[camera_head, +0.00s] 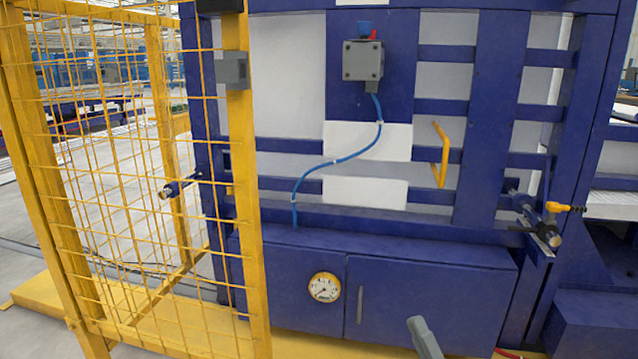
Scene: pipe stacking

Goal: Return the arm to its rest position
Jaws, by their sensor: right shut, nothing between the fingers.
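A grey piece of my right gripper (420,330) shows at the bottom edge, right of centre, in front of the blue cabinet. It looks shut and holds nothing that I can see. The rest of my right arm is below the picture. My left gripper and left arm are not in view. No loose pipe is clearly visible.
A blue frame with a cabinet (440,290) and a round gauge (324,287) stands ahead. A yellow mesh fence (130,180) covers the left side. A yellow handle (440,155) and a grey switch box (362,60) are on the frame. A yellow-handled clamp (560,207) is at right.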

